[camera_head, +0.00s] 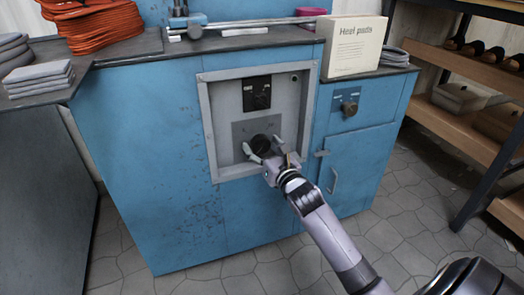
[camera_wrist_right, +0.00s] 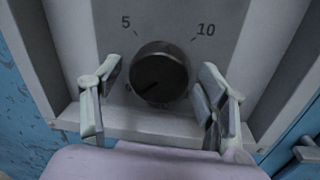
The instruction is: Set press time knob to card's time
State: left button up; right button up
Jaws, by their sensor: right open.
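The black round press time knob (camera_head: 261,144) sits on the grey panel of the blue press. In the right wrist view the knob (camera_wrist_right: 159,72) shows the marks 5 at upper left and 10 at upper right; a mark at lower left is partly hidden. Its pointer line seems to aim at lower left. My right gripper (camera_head: 266,156) is open, with one finger on each side of the knob; the fingers (camera_wrist_right: 158,108) look apart from it. My left gripper is out of view.
Above the knob is a black switch block (camera_head: 257,94) inside the raised panel frame (camera_head: 208,120). Another knob (camera_head: 349,108) is on the right cabinet, above a door handle (camera_head: 333,180). A shelf (camera_head: 465,125) with sandals stands at right. Tiled floor is clear in front.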

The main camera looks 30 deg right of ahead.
jog(key=shift+w, duration=0.15)
jog(key=c, duration=1.1)
jog(key=shift+c, duration=0.2)
